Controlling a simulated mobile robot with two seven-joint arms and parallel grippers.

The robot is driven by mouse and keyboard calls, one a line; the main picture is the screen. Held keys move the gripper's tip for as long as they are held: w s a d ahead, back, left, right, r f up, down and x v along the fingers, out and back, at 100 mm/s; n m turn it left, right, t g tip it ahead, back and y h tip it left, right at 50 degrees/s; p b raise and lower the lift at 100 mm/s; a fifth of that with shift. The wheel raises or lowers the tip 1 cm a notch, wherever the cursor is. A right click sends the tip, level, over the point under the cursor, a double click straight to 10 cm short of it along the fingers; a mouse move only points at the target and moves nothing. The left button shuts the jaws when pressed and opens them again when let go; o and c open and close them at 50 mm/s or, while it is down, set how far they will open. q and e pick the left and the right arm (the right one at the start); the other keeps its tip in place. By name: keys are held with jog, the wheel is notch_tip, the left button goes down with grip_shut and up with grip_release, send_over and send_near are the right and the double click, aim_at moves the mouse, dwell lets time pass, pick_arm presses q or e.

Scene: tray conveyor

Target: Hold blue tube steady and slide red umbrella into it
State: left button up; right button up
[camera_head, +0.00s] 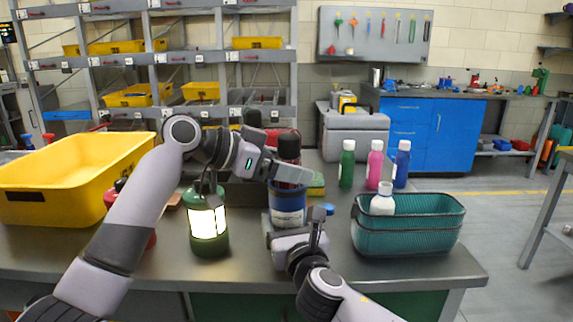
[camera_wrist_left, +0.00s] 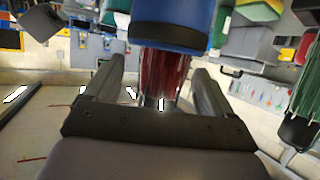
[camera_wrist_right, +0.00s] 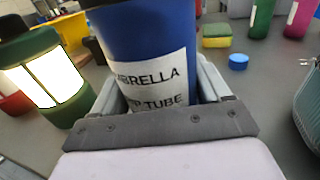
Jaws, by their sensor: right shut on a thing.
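The blue tube (camera_head: 287,196) stands upright on the grey bench, with a white label that reads "UMBRELLA" in part in the right wrist view (camera_wrist_right: 160,30). My right gripper (camera_head: 291,232) is shut around the lower part of the tube. The dark red umbrella (camera_head: 289,148) stands upright above the tube, its lower end inside the mouth. It also shows in the left wrist view (camera_wrist_left: 163,75). My left gripper (camera_head: 286,174) is open, its fingers on either side of the umbrella just above the tube rim. How deep the umbrella sits is hidden.
A lit green lantern (camera_head: 208,225) stands left of the tube. A teal basket (camera_head: 408,238) holding a white bottle is to the right. Green, pink and blue bottles (camera_head: 375,165) stand behind. A yellow bin (camera_head: 75,185) fills the left side. A blue cap (camera_wrist_right: 238,61) lies beside the tube.

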pick_arm(q)
jog(key=v, duration=1.2)
dwell(0.4)
pick_arm(e)
jog(key=o, duration=1.1)
